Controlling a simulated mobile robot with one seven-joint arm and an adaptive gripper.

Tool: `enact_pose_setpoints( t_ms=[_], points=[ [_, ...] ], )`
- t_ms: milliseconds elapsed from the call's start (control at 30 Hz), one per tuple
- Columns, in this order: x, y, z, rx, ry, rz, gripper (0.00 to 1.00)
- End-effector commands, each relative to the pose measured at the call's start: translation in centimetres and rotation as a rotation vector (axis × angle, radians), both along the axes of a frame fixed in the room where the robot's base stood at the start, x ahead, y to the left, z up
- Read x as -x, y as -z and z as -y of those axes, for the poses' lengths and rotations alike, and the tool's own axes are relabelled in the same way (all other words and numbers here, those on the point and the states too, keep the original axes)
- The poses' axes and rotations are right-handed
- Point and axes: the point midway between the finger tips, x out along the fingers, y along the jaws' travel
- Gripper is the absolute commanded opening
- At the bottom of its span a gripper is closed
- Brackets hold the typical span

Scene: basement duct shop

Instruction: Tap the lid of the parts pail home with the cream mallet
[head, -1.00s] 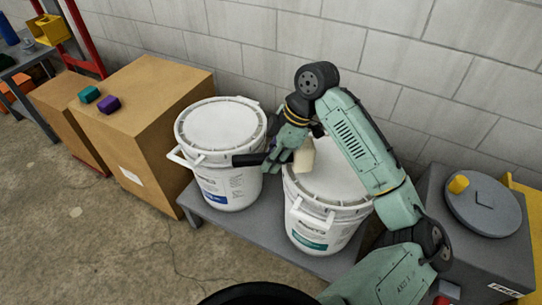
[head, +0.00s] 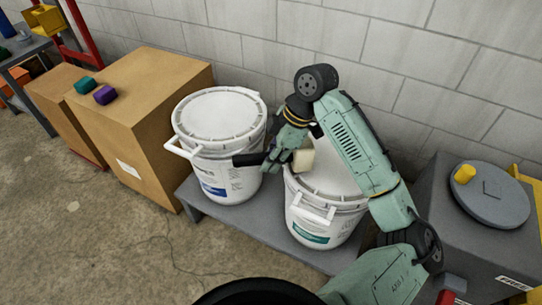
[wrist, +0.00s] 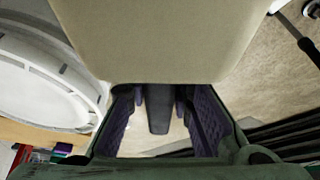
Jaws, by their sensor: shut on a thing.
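Two white pails stand side by side. The left pail (head: 228,178) has a blue label and a lid (head: 219,114) on top. The right pail (head: 322,222) has a teal label; my arm and the mallet partly cover its lid (head: 330,175). I cannot tell which is the parts pail, or how well either lid is seated. My gripper (head: 279,156) is shut on the black handle (head: 250,159) of the cream mallet (head: 303,161). The mallet's head is over the left edge of the right lid; contact is unclear. In the wrist view the mallet head (wrist: 160,40) fills the top.
Both pails stand on a low grey bench (head: 250,226) against a block wall. Cardboard boxes (head: 150,110) are at left, with a teal block (head: 86,86) and a purple block (head: 105,95) on top. A grey bin (head: 455,235) with a round lid is at right.

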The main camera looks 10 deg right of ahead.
Motion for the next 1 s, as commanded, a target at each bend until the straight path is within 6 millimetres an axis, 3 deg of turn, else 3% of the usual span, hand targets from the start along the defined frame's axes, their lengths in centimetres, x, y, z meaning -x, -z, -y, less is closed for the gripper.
enact_pose_setpoints(
  t_ms=[167,500,833,1000],
  points=[
    [0.0,-0.5,0.0,0.000,0.000,0.001,0.00],
    [0.0,-3.8,-0.1,-0.002,0.000,0.000,0.00],
    [0.0,-3.7,0.0,-0.001,0.000,0.000,0.00],
    [0.0,-4.9,0.0,-0.001,0.000,0.001,0.00]
  ],
)
